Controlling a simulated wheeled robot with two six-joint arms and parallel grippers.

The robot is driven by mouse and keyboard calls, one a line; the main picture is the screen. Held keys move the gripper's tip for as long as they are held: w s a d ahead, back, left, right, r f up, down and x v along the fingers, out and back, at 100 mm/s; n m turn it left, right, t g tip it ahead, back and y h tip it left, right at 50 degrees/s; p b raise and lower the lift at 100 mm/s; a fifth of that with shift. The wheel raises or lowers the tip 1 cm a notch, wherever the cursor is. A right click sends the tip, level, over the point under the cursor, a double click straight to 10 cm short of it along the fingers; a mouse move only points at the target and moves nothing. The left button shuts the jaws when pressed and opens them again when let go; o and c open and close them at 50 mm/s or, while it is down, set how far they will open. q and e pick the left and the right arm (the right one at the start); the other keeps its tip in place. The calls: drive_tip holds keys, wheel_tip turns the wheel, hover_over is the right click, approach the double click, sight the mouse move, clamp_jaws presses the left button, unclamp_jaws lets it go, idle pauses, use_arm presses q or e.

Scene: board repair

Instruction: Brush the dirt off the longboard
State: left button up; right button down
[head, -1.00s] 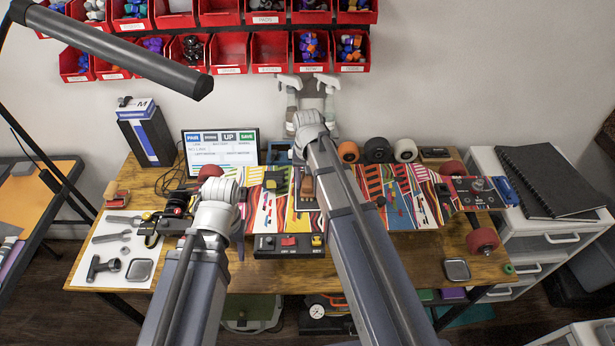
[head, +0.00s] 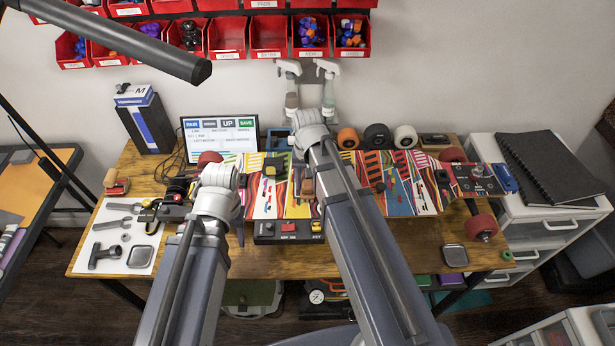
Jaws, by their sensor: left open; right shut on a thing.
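The longboard (head: 404,188) lies across the table with its colourful striped deck facing up. Red wheels (head: 481,228) show at its right end. Dark spots of dirt (head: 380,187) sit on the deck. My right gripper (head: 306,172) is over the middle of the deck, mostly hidden by its own arm. It is shut on a brown thing, likely the brush (head: 307,188), low over or on the deck; contact is unclear. My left gripper (head: 213,205) is open near the board's left part, its fingers largely hidden by its wrist.
A control box (head: 288,230) with buttons stands in front of the board. Behind are a screen (head: 221,135), spray bottles (head: 328,100) and loose wheels (head: 377,136). Tools lie on a white sheet (head: 140,207) at left. A drawer unit (head: 545,225) stands at right.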

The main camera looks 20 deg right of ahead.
drive_tip(key=shift+f, duration=0.2)
drive_tip(key=shift+r, duration=0.1)
drive_tip(key=shift+w+d, duration=0.3)
drive_tip(key=shift+w, duration=0.7)
drive_tip(key=shift+w+d, duration=0.25)
drive_tip(key=shift+w, duration=0.75)
drive_tip(key=shift+w+d+r, duration=0.1)
drive_tip(key=shift+w+d, duration=0.15)
drive_tip(key=shift+w, duration=0.65)
drive_tip(key=shift+w+d, duration=0.2)
drive_tip(key=shift+w, duration=0.65)
drive_tip(key=shift+w, duration=0.1)
drive_tip(key=shift+w+d, duration=0.25)
drive_tip(key=shift+w, duration=0.65)
drive_tip(key=shift+w+d, duration=0.25)
drive_tip(key=shift+w, duration=0.6)
